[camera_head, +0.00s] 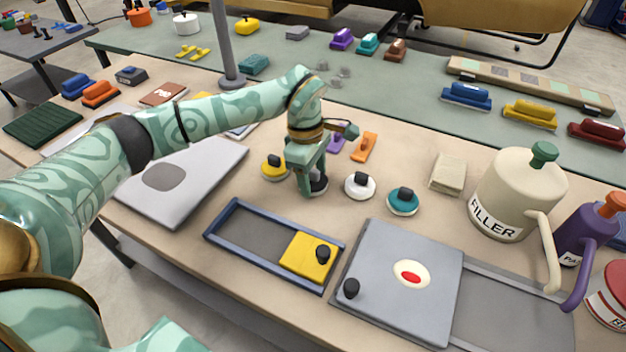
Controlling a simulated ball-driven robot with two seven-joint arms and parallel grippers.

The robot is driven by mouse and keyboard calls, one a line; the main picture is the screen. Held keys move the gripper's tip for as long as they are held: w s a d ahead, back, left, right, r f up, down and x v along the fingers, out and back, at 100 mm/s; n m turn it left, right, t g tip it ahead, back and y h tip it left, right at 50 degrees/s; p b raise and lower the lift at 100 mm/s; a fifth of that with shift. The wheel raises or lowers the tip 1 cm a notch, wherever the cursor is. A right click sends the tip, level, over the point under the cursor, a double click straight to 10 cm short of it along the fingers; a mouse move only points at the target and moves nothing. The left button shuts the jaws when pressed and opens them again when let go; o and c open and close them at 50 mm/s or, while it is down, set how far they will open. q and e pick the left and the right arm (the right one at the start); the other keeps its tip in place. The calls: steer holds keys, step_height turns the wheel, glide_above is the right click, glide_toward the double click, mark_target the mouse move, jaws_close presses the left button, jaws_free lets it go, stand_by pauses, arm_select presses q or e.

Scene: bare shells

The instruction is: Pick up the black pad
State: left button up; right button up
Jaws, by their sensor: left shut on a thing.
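The black pad (319,187) is a dark round pad at the middle of the tan table (240,185). It stands in a row between a yellow round pad (272,170) and a white one (360,190). My left gripper (312,179) points down from above and is shut on the black pad, hiding much of it. The pad appears at or very near the table top; I cannot tell if there is a gap. My right gripper is not in view.
A teal pad (403,203) sits farther right. A blue-framed tray (225,240) with a yellow sliding block and a grey box (430,250) lie in front. The cream FILLER can (510,190) stands right. A grey post (226,45) rises behind my arm.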

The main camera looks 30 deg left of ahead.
mark_target(314, 171)
arm_select(q)
steer(key=shift+r, duration=0.55)
step_height(314, 171, up, 3)
steer(key=shift+p, duration=0.9)
steer(key=s+d+r+p, duration=0.4)
steer(key=s+d+r, duration=0.4)
steer(key=s, duration=0.3)
steer(key=shift+s+r, duration=0.15)
steer(key=shift+r, duration=0.3)
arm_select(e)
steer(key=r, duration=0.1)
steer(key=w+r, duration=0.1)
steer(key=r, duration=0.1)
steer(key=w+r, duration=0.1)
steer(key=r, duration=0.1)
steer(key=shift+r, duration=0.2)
arm_select(q)
steer(key=shift+o, duration=0.6)
steer(key=shift+d, duration=0.1)
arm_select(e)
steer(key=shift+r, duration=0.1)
